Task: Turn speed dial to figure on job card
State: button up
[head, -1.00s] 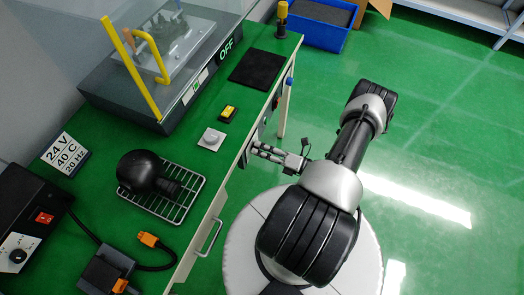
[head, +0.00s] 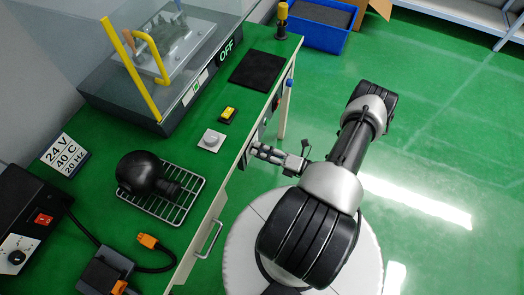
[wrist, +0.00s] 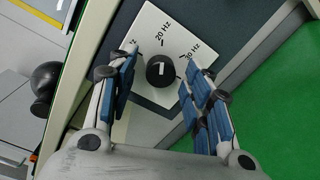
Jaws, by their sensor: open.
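The speed dial (wrist: 160,71) is a round black knob with a white mark, on a white scale plate (wrist: 150,22) in the wrist view. The job card (head: 66,155) reads 24 V, 40 C, 20 Hz.
On the green bench stand a clear-hooded machine (head: 165,70) with an "OFF" sign, a white plate with a grey knob (head: 211,140), a yellow-black switch (head: 228,115), a wire rack (head: 190,202) and a power unit (head: 25,225). Open floor lies to the right.

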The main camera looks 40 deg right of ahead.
jog(key=v, duration=1.2)
dwell(0.5)
